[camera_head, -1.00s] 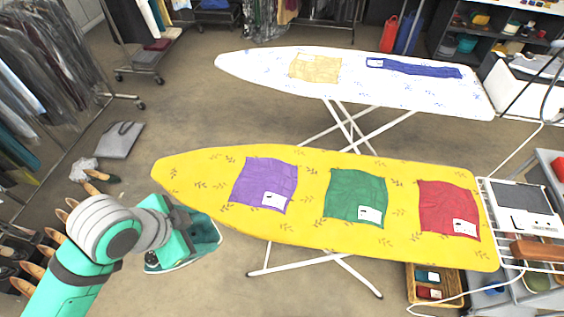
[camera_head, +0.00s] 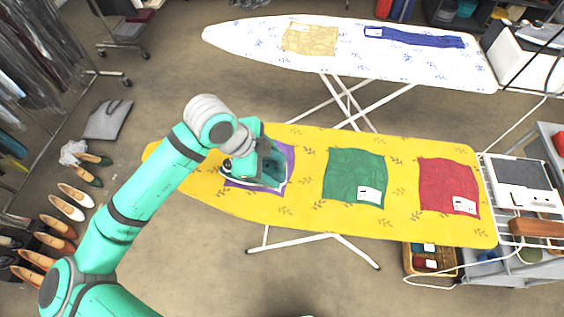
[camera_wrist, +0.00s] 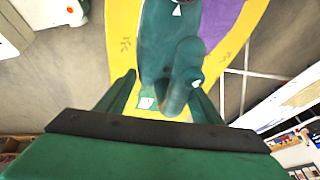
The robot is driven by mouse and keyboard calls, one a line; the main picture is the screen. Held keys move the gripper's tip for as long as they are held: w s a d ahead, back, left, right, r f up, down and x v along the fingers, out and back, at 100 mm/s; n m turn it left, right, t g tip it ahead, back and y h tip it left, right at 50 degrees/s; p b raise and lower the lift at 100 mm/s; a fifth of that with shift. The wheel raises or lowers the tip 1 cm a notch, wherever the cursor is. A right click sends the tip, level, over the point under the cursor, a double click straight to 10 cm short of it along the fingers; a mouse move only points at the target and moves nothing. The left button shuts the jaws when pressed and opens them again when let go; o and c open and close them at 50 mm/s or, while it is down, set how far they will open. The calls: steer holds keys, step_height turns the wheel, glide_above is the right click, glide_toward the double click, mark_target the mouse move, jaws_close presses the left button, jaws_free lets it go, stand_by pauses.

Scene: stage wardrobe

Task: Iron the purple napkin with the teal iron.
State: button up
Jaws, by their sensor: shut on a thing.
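The purple napkin (camera_head: 288,158) lies on the yellow ironing board (camera_head: 310,207), left of a green napkin. Much of it is hidden under the iron and my arm. The teal iron (camera_head: 270,176) is over the napkin; I cannot tell from here whether its sole touches the cloth. My gripper (camera_head: 262,160) is shut on the iron's handle. In the wrist view the iron (camera_wrist: 165,45) extends ahead between the fingers of my gripper (camera_wrist: 165,98), with the purple napkin (camera_wrist: 218,20) beside it on the yellow board (camera_wrist: 124,40).
A green napkin (camera_head: 352,166) and a red napkin (camera_head: 446,184) lie farther right on the same board. A white ironing board (camera_head: 345,60) with yellow and blue cloths stands behind. Several shoes (camera_head: 66,208) are on the floor at left. A wire rest (camera_head: 500,185) is at the board's right end.

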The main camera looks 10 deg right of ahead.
steer(key=d, duration=0.1)
steer(key=d+m, duration=0.1)
steer(key=shift+w+d+f, duration=0.15)
steer(key=shift+d+f, duration=0.15)
steer(key=shift+f, duration=0.05)
steer(key=shift+w+f, duration=0.1)
steer(key=shift+f, duration=3.05)
